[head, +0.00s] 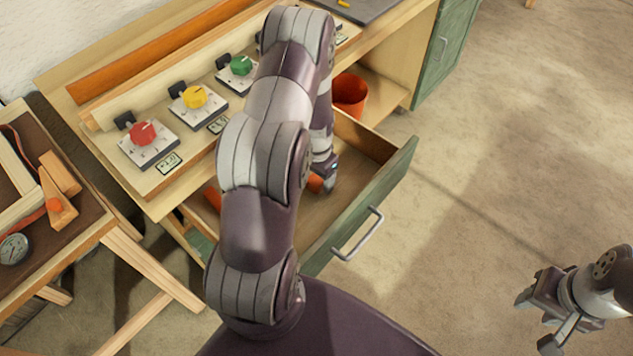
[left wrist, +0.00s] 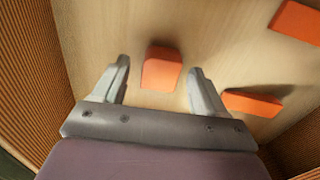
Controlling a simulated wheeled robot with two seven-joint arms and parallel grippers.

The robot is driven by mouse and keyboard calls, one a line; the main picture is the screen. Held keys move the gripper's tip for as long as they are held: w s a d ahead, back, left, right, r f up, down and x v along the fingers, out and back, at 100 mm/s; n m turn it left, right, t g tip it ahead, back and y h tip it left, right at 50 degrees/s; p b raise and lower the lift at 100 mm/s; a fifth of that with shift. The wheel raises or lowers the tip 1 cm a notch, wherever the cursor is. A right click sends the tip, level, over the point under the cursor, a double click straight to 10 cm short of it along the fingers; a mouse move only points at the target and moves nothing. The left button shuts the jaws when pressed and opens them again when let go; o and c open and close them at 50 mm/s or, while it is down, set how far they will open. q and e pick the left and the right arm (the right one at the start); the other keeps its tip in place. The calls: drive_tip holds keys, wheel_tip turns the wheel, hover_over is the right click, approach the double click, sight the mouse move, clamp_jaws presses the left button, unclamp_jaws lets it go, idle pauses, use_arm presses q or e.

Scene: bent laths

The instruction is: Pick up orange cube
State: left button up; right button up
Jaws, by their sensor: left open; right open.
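An orange cube (left wrist: 161,69) lies on the drawer floor in the left wrist view, between and a little beyond the fingers of my left gripper (left wrist: 160,84). The fingers are open, one on each side, with gaps to the cube. In the head view my left gripper (head: 327,182) reaches down into the open drawer (head: 345,220), and an orange patch shows beside its fingers; my arm hides much of the drawer. My right gripper (head: 536,322) is open and empty over the floor at lower right.
Two more orange blocks lie in the drawer in the left wrist view, one at upper right (left wrist: 298,20) and one by the right finger (left wrist: 252,103). Drawer walls stand close around. The bench above carries red (head: 143,133), yellow (head: 194,97) and green (head: 241,65) knobs.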

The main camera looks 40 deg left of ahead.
use_arm(q)
drive_tip(key=c, duration=1.1)
